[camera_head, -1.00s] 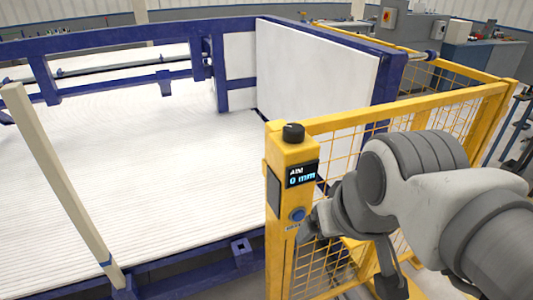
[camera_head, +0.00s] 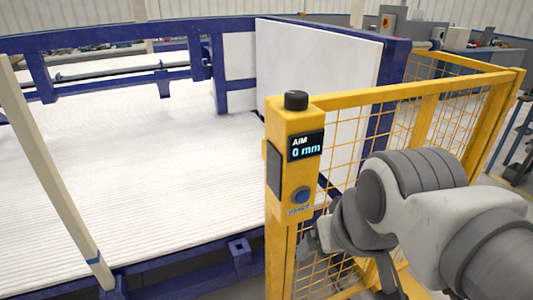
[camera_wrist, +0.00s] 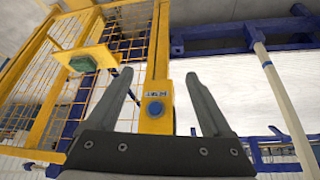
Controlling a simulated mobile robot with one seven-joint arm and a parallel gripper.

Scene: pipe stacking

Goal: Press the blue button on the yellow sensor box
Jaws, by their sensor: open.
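The yellow sensor box (camera_head: 295,160) tops a yellow post at the corner of the mesh fence. It has a black knob on top and a display reading "AIM 0 mm". The blue button (camera_head: 302,195) is on its front face below the display. In the wrist view the blue button (camera_wrist: 155,109) appears between my fingers, on the yellow post. My gripper (camera_wrist: 166,78) is open and empty, its two grey fingers spread to either side of the button. In the head view my gripper is low, right of and below the button; its fingers are mostly hidden by the arm.
The yellow mesh fence (camera_head: 425,120) runs right and back from the box, close to my arm. A white ribbed bed (camera_head: 130,170) with a blue frame lies left. A pale upright post (camera_head: 50,180) stands at far left.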

